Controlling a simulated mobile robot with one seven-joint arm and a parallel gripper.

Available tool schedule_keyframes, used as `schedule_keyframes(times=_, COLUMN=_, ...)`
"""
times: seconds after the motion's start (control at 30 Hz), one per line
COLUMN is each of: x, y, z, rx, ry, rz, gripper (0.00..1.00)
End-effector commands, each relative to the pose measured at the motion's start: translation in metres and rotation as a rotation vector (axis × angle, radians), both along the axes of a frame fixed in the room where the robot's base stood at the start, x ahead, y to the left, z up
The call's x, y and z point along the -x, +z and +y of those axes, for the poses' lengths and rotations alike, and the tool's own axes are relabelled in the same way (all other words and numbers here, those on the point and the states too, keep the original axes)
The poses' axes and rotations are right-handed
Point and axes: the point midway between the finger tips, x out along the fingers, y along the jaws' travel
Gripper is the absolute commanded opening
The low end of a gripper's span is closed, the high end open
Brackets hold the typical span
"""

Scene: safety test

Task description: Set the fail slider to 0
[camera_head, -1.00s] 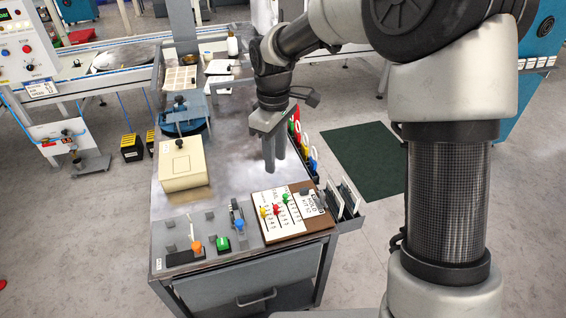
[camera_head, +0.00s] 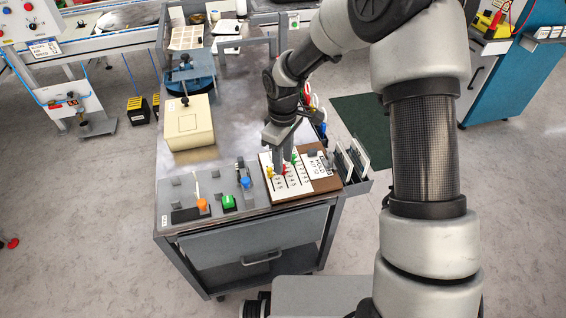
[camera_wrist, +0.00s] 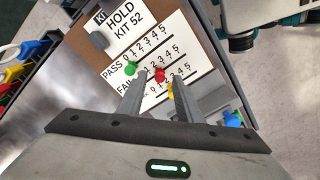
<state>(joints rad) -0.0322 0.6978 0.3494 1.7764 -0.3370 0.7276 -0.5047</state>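The slider board (camera_head: 325,186) lies at the front right corner of the cart top. It carries a white scale card (camera_wrist: 180,33) with a PASS row, a FAIL row and a third row whose label is hidden. The red knob (camera_wrist: 160,75) is on the FAIL row; its exact number is hard to read. The green knob (camera_wrist: 130,68) sits near the low end of PASS. The yellow knob (camera_wrist: 166,88) is on the third row. My gripper (camera_wrist: 156,76) is open, its fingertips on either side of the red knob; contact cannot be told. In the head view, my gripper (camera_head: 282,168) is down at the board.
A HOLD KIT 52 card (camera_wrist: 122,25) is clipped to the board. Left of the board are blue (camera_head: 246,183), green (camera_head: 228,202) and orange (camera_head: 202,205) controls. A cream box (camera_head: 189,123) stands behind them. Upright plates (camera_head: 352,160) stand right of the board.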

Motion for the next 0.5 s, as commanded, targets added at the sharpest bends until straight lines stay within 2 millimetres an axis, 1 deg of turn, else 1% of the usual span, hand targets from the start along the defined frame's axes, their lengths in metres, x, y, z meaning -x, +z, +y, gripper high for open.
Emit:
schedule_keyframes(times=0.03, x=0.0001, y=-0.0050, z=0.0003, rx=0.000, ry=0.001, rz=0.000, gripper=0.32)
schedule_keyframes(times=0.1, x=-0.0001, y=-0.0081, z=0.0004, rx=0.000, ry=0.001, rz=-0.001, gripper=0.32)
schedule_keyframes(times=0.4, x=-0.0001, y=-0.0098, z=0.0003, rx=0.000, ry=0.000, rz=-0.001, gripper=0.32)
schedule_keyframes(times=0.47, x=-0.0002, y=-0.0098, z=0.0002, rx=0.000, ry=0.000, rz=-0.001, gripper=0.24)
schedule_keyframes(times=0.5, x=-0.0002, y=-0.0097, z=0.0002, rx=0.000, ry=0.000, rz=-0.001, gripper=0.17)
